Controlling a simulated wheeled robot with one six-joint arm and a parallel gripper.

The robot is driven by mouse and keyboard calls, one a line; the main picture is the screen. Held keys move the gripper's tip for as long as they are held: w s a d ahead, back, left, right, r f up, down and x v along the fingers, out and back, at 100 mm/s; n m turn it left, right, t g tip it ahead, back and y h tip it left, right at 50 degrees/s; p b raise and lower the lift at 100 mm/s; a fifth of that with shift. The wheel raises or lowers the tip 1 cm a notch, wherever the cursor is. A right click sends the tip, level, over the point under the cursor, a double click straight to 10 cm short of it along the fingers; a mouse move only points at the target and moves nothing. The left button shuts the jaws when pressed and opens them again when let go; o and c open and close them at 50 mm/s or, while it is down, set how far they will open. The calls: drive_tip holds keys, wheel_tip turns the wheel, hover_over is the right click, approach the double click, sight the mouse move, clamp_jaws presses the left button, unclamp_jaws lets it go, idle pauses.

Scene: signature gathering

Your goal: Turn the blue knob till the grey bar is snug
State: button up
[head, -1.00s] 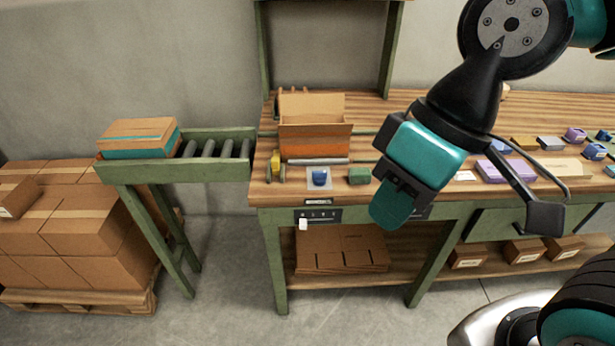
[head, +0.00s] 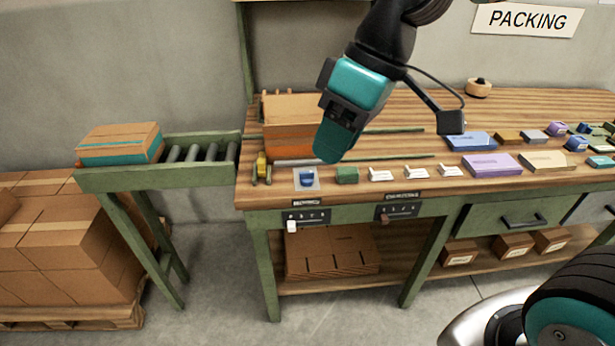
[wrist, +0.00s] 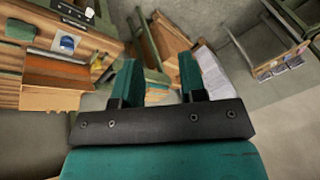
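The blue knob (head: 306,178) sits on a pale square plate near the bench's front edge. It also shows in the wrist view (wrist: 67,42), at the upper left. The grey bar (head: 292,162) lies across the front of an open box (head: 285,142) with an orange lower part, just behind the knob. My gripper (head: 329,158) is in the air, slightly right of the knob and above it in the picture, and covers part of the box and the bar's right end. In the wrist view its two teal fingers (wrist: 160,65) stand apart with nothing between them.
A green block (head: 347,175) and several white cards sit right of the knob; a yellow piece (head: 261,165) is to its left. A roller conveyor (head: 190,160) with a carton (head: 120,143) adjoins the bench's left end. Slider panels (head: 305,217) are on the front edge.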

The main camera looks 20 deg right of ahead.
drive_tip(key=w+d+f+n+b, duration=0.2)
drive_tip(key=w+d+f, duration=0.15)
drive_tip(key=w, duration=0.55)
drive_tip(key=w+d+f+n+b, duration=0.2)
drive_tip(key=w+f, duration=0.2)
drive_tip(key=w, duration=0.6)
drive_tip(key=n+b, duration=0.2)
drive_tip(key=n, duration=0.1)
approach(307, 172)
drive_tip(key=shift+t, duration=0.4)
drive_tip(key=x, duration=0.6)
drive_tip(key=p+x, duration=0.1)
drive_tip(key=x, duration=0.2)
drive_tip(key=shift+s+f, duration=0.2)
drive_tip(key=shift+s, duration=0.05)
drive_tip(key=shift+a, duration=0.1)
clamp_jaws()
